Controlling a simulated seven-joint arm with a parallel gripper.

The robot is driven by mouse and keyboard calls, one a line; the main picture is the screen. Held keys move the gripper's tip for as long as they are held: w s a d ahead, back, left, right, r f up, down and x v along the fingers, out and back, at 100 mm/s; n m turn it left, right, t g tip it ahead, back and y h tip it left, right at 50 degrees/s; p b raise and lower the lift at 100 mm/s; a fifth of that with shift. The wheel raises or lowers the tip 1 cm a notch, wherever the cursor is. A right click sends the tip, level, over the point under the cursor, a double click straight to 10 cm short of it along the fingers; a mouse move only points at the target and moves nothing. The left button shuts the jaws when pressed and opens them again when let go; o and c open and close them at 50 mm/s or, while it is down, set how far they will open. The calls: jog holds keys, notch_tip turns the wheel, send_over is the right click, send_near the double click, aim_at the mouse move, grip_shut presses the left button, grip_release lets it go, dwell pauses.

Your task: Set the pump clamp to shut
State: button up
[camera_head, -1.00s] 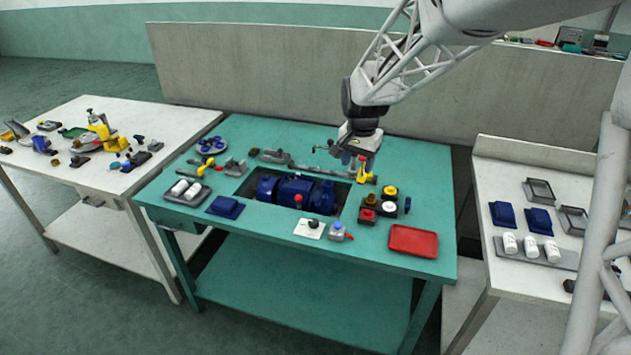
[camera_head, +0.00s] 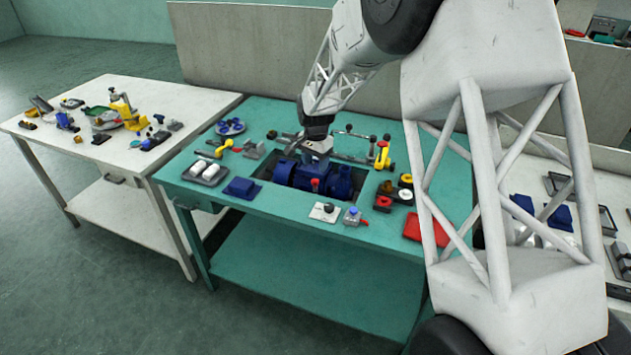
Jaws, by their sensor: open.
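The blue pump (camera_head: 284,174) sits in a dark recess in the teal bench. A yellow lever part (camera_head: 383,157) stands upright on the bench right of the pump, beside a metal rod. Another yellow-handled part (camera_head: 224,148) lies tilted at the left of the bench. I cannot tell which of these is the pump clamp, or how it is set. My gripper (camera_head: 317,154) is open above the back of the pump, pointing down and apart from both yellow parts. Its fingertips are small and partly lost against the pump, so contact cannot be seen.
A red knob (camera_head: 315,184) stands at the pump's front. A white panel with a black knob (camera_head: 325,211), a grey block with a blue top (camera_head: 351,216) and a red tray (camera_head: 426,229) are along the bench front. My arm covers the right side.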

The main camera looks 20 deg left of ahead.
aim_at(315, 179)
jog(key=shift+f, duration=0.15)
jog(key=shift+f, duration=3.8)
